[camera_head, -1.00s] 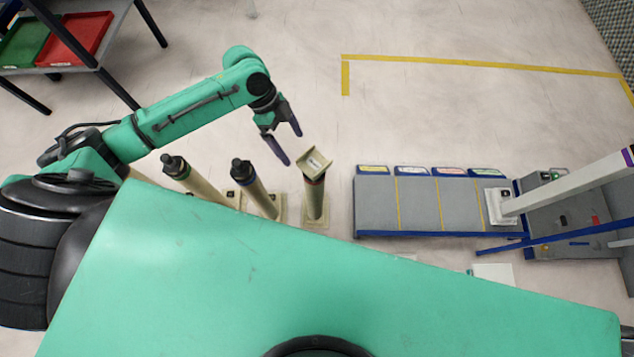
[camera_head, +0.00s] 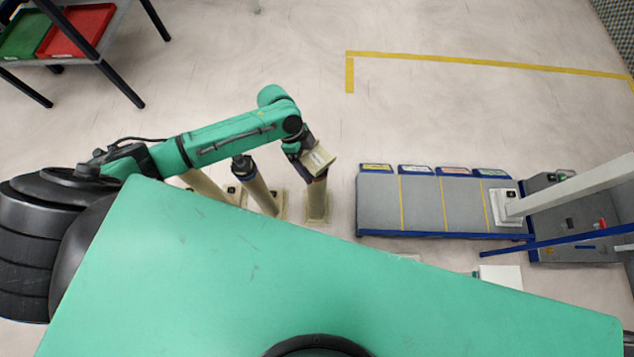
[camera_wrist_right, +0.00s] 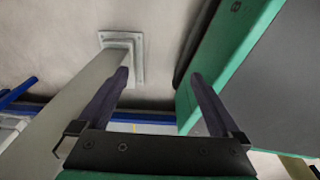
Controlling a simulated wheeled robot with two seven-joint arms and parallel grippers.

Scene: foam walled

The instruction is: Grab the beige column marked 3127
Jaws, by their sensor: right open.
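Three beige columns stand on square floor bases in the head view. The right one (camera_head: 317,204) has a square beige top with a small label, too small to read. The middle one (camera_head: 262,195) has a dark cap. The left one (camera_head: 203,184) is mostly hidden behind my left arm. No marking 3127 is legible. My left gripper (camera_head: 308,166) is at the upper part of the right column, just under its top. Its fingers are largely hidden, so I cannot tell whether they grip. My right gripper (camera_wrist_right: 160,76) is open, with nothing visible between its fingertips.
A pale post (camera_wrist_right: 75,105) with a square floor plate runs beside the right gripper's left finger. A low grey platform with blue edges (camera_head: 420,204) stands right of the columns. A shelf with red (camera_head: 78,32) and green trays is at upper left. Floor beyond the columns is clear.

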